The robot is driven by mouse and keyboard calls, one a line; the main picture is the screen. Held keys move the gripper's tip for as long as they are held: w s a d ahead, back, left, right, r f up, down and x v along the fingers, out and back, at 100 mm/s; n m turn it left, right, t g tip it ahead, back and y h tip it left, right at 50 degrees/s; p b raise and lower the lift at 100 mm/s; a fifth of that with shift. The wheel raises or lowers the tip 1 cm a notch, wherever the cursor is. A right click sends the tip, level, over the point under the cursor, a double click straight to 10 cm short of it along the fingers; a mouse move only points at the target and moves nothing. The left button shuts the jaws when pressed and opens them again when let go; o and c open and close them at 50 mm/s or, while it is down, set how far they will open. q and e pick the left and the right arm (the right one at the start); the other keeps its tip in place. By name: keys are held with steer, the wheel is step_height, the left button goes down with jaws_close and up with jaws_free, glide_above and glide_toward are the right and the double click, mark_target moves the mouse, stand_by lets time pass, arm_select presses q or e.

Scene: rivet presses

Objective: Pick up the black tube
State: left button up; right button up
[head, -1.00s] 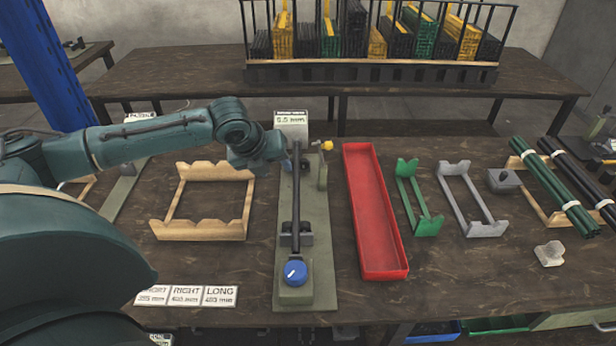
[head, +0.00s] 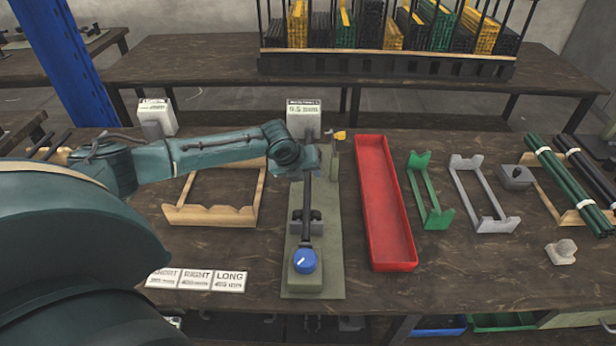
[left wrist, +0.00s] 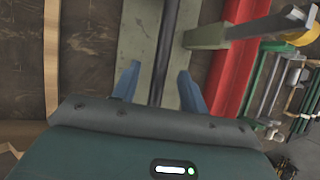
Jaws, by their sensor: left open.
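The black tube (head: 307,208) lies lengthwise along a grey-green gauge plate (head: 327,262), resting in a dark cradle near a block with a blue knob (head: 304,261). Its far part is hidden under my left gripper (head: 308,170) in the head view. In the left wrist view the tube (left wrist: 166,50) runs between the two blue-grey fingers of my left gripper (left wrist: 158,85). The fingers are open, one on each side of the tube, with a gap to it. I cannot tell whether they are down at its height. My right gripper is not in view.
A red tray (head: 386,205) stands right of the plate, then green (head: 430,190) and grey (head: 482,195) cradles. A wooden cradle (head: 212,215) is on the left. A post with a yellow knob (head: 338,137) stands close to my gripper. More tubes (head: 565,175) lie far right.

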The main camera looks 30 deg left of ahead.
arm_select(q)
steer(key=shift+f, duration=0.1)
jaws_close()
stand_by(0.4)
step_height(320, 180, up, 10)
steer(key=s+d+n+g+y, duration=0.4)
steer(key=s+d+n+y, duration=0.3)
steer(key=d+n, duration=0.65)
steer(key=s+d+r+n+g+h+p, duration=0.1)
steer(key=s+r+n+g, duration=0.3)
steer(key=n, duration=1.1)
steer(key=s+d+g+h, duration=0.1)
steer(key=s+g, duration=0.2)
steer(key=s, duration=0.3)
steer(key=shift+d+r+h, duration=0.2)
steer(key=shift+d+h, duration=0.15)
steer(key=shift+h, duration=0.05)
